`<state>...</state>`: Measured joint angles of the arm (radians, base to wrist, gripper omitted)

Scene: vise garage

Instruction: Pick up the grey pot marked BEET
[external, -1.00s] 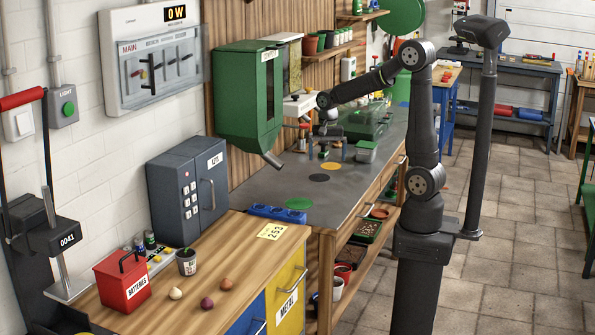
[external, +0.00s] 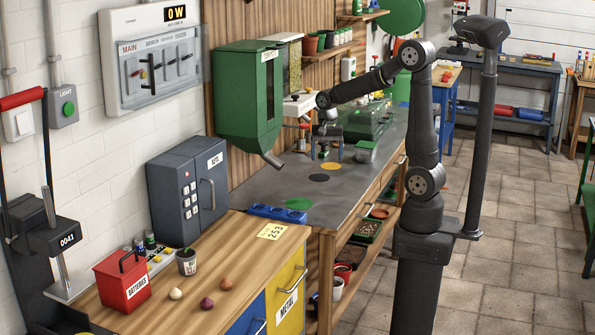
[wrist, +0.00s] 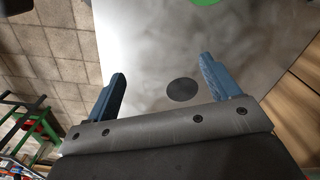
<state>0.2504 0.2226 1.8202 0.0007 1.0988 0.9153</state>
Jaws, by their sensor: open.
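A small grey pot (external: 187,263) with dark soil stands upright on the wooden cabinet top at the lower left in the external view. Its marking is too small to read, so I cannot tell whether it says BEET. My gripper (external: 326,157) is far from it, above the metal bench near the wall. In the wrist view my gripper (wrist: 163,70) has its two blue fingers wide apart with nothing between them. A black disc (wrist: 182,89) on the bench shows between them, below. No pot shows in the wrist view.
A red BATTERIES box (external: 122,283), a grey KEYS safe (external: 188,188) and several bulbs, one purple (external: 207,303), are near the pot. A blue holder (external: 279,214) lies at the cabinet's back edge. A green hopper (external: 245,100) hangs over the bench. Coloured discs mark the bench.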

